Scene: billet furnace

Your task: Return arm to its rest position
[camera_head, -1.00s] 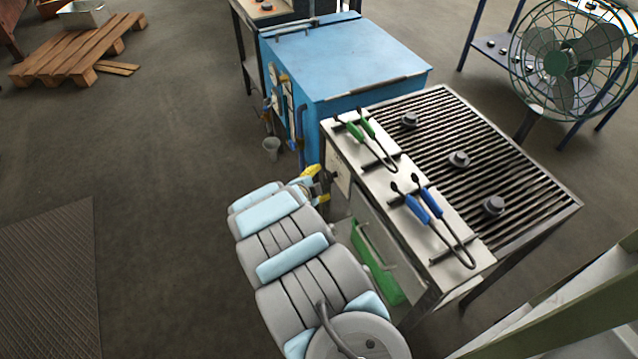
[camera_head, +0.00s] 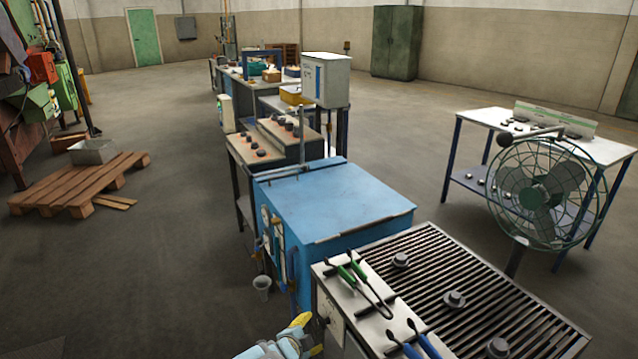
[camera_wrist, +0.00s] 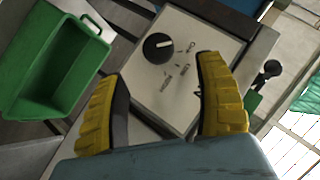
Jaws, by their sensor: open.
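My gripper (camera_head: 308,335) shows at the bottom of the head view, low beside the front of the grill table, with its yellow fingers partly cut off. In the wrist view my gripper (camera_wrist: 160,95) has its two yellow fingers spread wide with nothing between them. Beyond them is a pale control panel (camera_wrist: 178,78) with a black knob (camera_wrist: 158,47). I cannot tell how close the fingertips are to the panel. Most of my arm is out of the head view.
The grill table (camera_head: 440,285) holds green tongs (camera_head: 365,280), blue tongs (camera_head: 415,345) and several dark billets. The blue furnace (camera_head: 335,205) stands behind it. A green bin (camera_wrist: 45,65) is left in the wrist view. A fan (camera_head: 545,190) stands right.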

